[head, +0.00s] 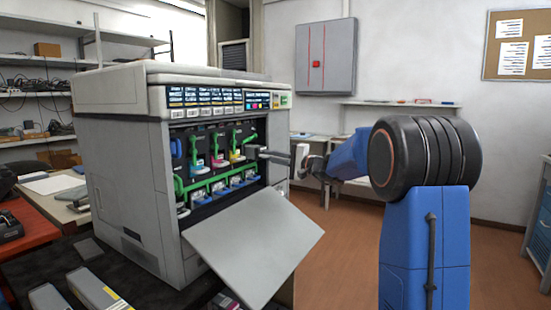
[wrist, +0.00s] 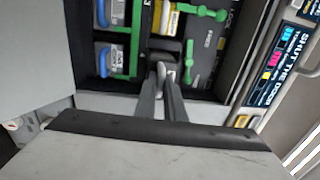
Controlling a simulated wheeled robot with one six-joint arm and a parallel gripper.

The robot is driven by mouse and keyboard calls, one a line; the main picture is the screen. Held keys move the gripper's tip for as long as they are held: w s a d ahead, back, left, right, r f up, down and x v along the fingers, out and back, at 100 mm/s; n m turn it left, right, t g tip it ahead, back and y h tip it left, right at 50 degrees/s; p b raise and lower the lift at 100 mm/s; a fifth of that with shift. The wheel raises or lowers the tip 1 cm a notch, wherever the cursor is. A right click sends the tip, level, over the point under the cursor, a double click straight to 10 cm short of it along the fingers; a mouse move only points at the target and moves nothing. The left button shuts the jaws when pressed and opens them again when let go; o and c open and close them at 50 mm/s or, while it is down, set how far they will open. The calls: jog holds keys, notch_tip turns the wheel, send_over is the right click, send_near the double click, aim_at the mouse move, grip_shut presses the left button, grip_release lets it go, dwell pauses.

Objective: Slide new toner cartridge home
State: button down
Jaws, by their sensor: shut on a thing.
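The printer (head: 122,140) stands at the left with its front door (head: 255,240) folded down and its bay open. Inside are toner cartridges with coloured fronts, such as the yellow one (wrist: 166,20), and green levers (wrist: 189,56). My gripper (head: 268,153) reaches in from the right to the bay's right end. In the wrist view my gripper (wrist: 161,78) is shut on the pale grey handle (wrist: 161,68) of a cartridge at the dark slot beside the yellow one. The cartridge's body is mostly hidden, so its depth in the slot cannot be told.
Blue handles (wrist: 103,62) sit in the row below the slots. The open door also shows at the left of the wrist view (wrist: 35,55). Long grey boxes (head: 96,290) lie on the dark surface in front of the printer. The floor (head: 335,255) right of the door is clear.

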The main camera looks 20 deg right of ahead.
aim_at(262, 155)
jog(key=shift+x, duration=2)
jog(key=shift+f, duration=0.15)
jog(key=c, duration=1.4)
grip_release()
jog(key=shift+f, duration=0.1)
jog(key=shift+o, duration=0.2)
jog(key=shift+s+d, duration=0.1)
jog(key=v, duration=0.6)
jog(key=shift+s+d, duration=0.25)
jog(key=shift+s, duration=0.1)
